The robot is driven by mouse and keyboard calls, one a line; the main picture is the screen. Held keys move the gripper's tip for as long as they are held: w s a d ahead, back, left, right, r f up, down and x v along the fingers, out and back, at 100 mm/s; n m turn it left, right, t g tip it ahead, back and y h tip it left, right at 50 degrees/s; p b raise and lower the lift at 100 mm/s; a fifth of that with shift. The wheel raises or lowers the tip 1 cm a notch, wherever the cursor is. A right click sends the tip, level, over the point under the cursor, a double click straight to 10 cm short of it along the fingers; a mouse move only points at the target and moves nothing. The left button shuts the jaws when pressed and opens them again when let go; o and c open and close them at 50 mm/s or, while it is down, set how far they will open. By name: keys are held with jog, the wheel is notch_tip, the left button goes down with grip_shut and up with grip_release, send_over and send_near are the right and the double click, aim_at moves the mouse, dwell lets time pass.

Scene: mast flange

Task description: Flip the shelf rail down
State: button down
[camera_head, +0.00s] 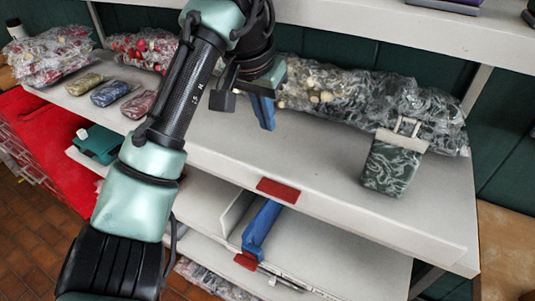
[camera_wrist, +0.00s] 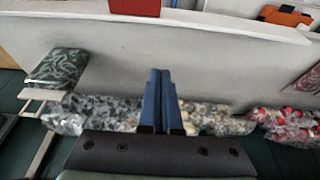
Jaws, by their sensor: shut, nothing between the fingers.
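The shelf rail (camera_head: 370,224) appears to be the long pale strip along the front edge of the middle shelf, with a red patch (camera_head: 278,190) on its face. In the wrist view the pale strip (camera_wrist: 225,23) runs across the top, with the red patch (camera_wrist: 135,6) at the upper edge. I cannot tell for certain how far it is tilted. My gripper (camera_head: 264,124) is above the middle shelf, behind the strip and apart from it. Its blue fingers (camera_wrist: 160,75) are together and empty, pointing toward the strip in the wrist view.
A green marbled box (camera_head: 393,165) stands at the shelf's right end. Clear-wrapped bags (camera_head: 335,95) line the back. Several small pouches (camera_head: 110,92) lie at the left. A blue bar (camera_head: 262,228) shows on the lower shelf. The shelf surface behind the strip is mostly clear.

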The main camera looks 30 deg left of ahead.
aim_at(279, 195)
jog(key=shift+s, duration=0.15)
jog(key=p+x, duration=0.1)
jog(key=x, duration=0.9)
jog(key=shift+r, duration=0.1)
jog(key=shift+s+a+p, duration=0.1)
jog(key=shift+s+p, duration=0.4)
jog(key=shift+s, duration=1.45)
